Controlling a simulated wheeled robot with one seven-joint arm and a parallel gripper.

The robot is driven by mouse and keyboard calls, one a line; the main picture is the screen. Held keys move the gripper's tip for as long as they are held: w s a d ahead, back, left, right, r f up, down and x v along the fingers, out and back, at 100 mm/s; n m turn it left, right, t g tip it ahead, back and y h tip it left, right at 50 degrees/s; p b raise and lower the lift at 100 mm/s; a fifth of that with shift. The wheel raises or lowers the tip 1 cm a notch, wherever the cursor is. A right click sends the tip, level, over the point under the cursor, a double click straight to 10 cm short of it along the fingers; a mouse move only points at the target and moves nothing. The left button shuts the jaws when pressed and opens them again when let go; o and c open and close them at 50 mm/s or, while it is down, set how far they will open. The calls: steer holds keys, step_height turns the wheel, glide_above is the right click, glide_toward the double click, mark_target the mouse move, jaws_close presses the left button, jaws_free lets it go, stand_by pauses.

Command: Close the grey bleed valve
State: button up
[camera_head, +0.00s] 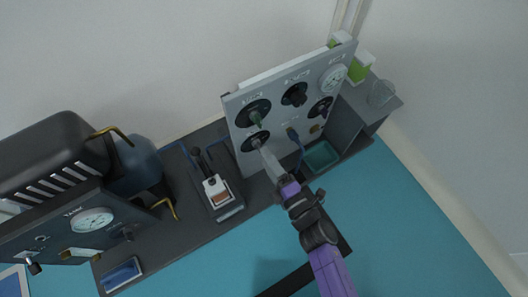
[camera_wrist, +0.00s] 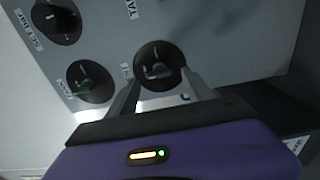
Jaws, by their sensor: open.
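The valve I take to be the grey bleed valve (camera_wrist: 158,70) has a small grey handle on a round black dial in the wrist view. In the head view its dial (camera_head: 253,141) is at the lower left of the upright grey panel (camera_head: 272,116). My gripper (camera_wrist: 161,78) is open, its two fingers pointing at the panel on either side of the handle. In the head view my gripper (camera_head: 265,152) reaches the panel's lower left and partly covers that dial. I cannot tell whether the fingers touch the handle.
A green-handled valve (camera_wrist: 88,84) sits close beside in the wrist view. A black knob (camera_head: 294,94), a gauge (camera_head: 333,78) and a blue fitting (camera_head: 292,133) are on the panel.

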steer(key=p+v, duration=0.1)
steer(key=v, duration=0.4)
steer(key=shift+s, duration=0.15)
steer(key=shift+d, duration=0.1)
stand_by(0.3)
